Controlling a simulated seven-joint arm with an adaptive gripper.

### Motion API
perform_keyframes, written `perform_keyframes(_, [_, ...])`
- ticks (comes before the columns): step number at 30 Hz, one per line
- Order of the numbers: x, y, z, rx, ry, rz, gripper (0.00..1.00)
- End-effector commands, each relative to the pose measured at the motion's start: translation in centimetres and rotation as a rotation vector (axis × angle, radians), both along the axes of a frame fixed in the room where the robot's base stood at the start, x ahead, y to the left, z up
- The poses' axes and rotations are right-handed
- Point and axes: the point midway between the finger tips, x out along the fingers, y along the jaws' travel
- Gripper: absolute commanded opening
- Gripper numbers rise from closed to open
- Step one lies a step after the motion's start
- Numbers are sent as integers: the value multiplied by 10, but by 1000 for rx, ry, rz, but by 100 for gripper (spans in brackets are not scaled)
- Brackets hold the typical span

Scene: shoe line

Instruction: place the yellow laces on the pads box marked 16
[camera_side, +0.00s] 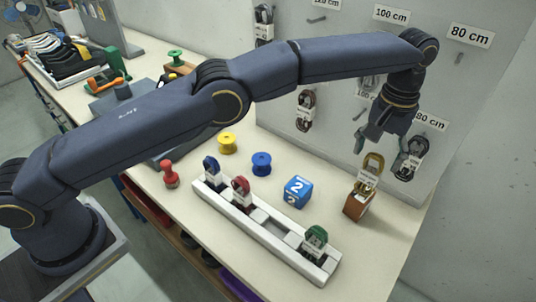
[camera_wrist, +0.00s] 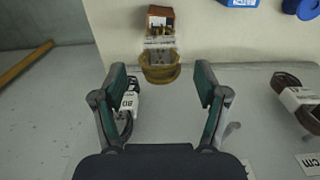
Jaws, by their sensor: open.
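The yellow laces (camera_side: 373,165), a loop with a white paper band, stand upright at a brown box (camera_side: 357,206) on the right of the table. In the wrist view the yellow laces (camera_wrist: 159,70) show ahead, about midway between my fingers, with the brown box (camera_wrist: 160,14) behind them. My gripper (camera_side: 382,152) is open and empty, pointing down just above the laces. It also shows in the wrist view (camera_wrist: 161,82). I cannot read a 16 on any box; the cube with a visible number is blue and marked 2.
A long white rack (camera_side: 265,235) holds blue, red and green laces, with a gap between red and green. The blue cube (camera_side: 298,192) stands between rack and brown box. Blue (camera_side: 261,164) and yellow spools (camera_side: 227,142) lie behind. Black laces (camera_side: 411,158) hang on the wall close to my gripper.

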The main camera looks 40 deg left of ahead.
Motion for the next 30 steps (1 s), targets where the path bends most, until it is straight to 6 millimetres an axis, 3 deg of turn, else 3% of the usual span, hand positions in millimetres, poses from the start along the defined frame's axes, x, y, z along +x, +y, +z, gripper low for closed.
perform_keyframes(6, [-1,2,15,2,3,0,73])
perform_keyframes(10, [-1,18,25,12,17,2,73])
perform_keyframes(14, [-11,54,41,32,50,2,73])
perform_keyframes(17, [-31,96,54,48,84,1,73])
perform_keyframes(23, [-105,181,63,71,163,-2,73])
perform_keyframes(27, [-179,237,61,72,203,0,73])
perform_keyframes(30, [-217,270,77,34,111,2,73])
